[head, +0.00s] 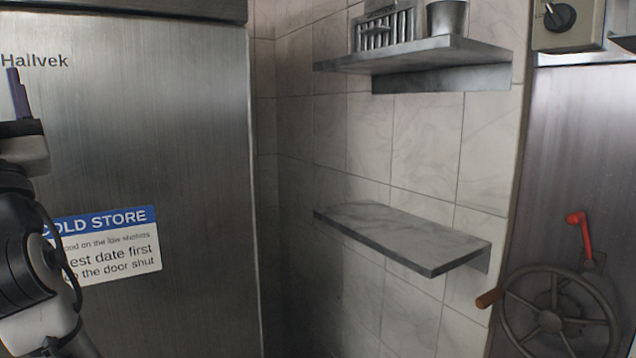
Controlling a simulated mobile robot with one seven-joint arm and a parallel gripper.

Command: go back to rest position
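My arm rises along the left edge of the head view. My gripper (19,96) is at its upper end, pointing up in front of a steel cold store door (190,130). Only part of the gripper shows, as dark narrow finger-like pieces above a pale body, cut by the picture edge. I cannot tell whether it is open or shut. No held thing is visible.
A blue-and-white sign (110,245) is on the door. A bare stone shelf (400,235) and an upper shelf (420,56) with a metal rack (385,28) and pot (447,18) jut from the tiled wall. A handwheel (555,318) and red lever (580,232) are at right.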

